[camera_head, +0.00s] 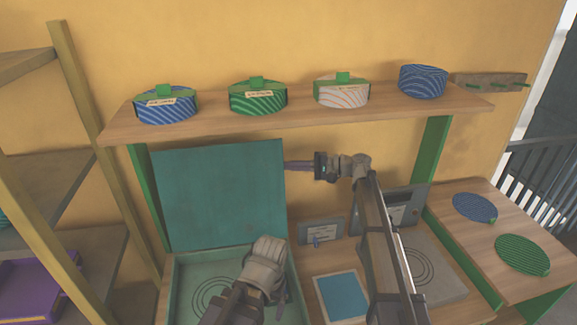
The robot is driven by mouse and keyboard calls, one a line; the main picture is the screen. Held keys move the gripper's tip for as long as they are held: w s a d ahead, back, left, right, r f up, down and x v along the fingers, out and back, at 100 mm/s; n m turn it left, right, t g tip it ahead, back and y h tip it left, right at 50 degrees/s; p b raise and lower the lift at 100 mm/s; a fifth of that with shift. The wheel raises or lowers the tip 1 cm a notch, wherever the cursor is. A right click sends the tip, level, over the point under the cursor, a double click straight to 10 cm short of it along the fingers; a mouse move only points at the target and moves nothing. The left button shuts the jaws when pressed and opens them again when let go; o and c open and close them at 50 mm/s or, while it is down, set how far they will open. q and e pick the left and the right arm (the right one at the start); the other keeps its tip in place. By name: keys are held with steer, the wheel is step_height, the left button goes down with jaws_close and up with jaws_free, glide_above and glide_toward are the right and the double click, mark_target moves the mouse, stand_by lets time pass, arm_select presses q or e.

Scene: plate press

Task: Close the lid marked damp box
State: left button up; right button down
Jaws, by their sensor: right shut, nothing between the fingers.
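A teal box (168,290) stands open on the bench, with its teal lid (217,195) raised behind it, nearly upright. No readable marking shows on the lid. My right gripper (290,165) is shut and empty. It points left, with its tips at the lid's right edge; I cannot tell whether they touch it. My left arm comes in from the bottom, and its end (266,262) is over the box's right part, hiding some of the inside. I cannot tell whether its fingers are open or shut.
A shelf (300,122) above carries several round, patterned lidded containers. Right of the box are a blue pad (343,297), a small grey labelled unit (320,232) and a grey device (405,207). A blue disc (475,207) and a green disc (522,255) lie on the right side table.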

steer(key=shift+s, duration=0.1)
arm_select(q)
step_height(320, 180, down, 4)
steer(key=b, duration=0.3)
steer(key=shift+r+b, duration=0.2)
steer(key=shift+b, duration=0.1)
steer(key=shift+f+b, duration=0.25)
steer(key=shift+b, duration=0.05)
arm_select(e)
steer(key=s+d+n+y, duration=0.2)
steer(key=s+n, duration=0.3)
steer(key=s, duration=1)
steer(key=shift+s+d+f+n, duration=0.15)
steer(key=shift+s+d+n, duration=0.25)
steer(key=shift+d, duration=0.15)
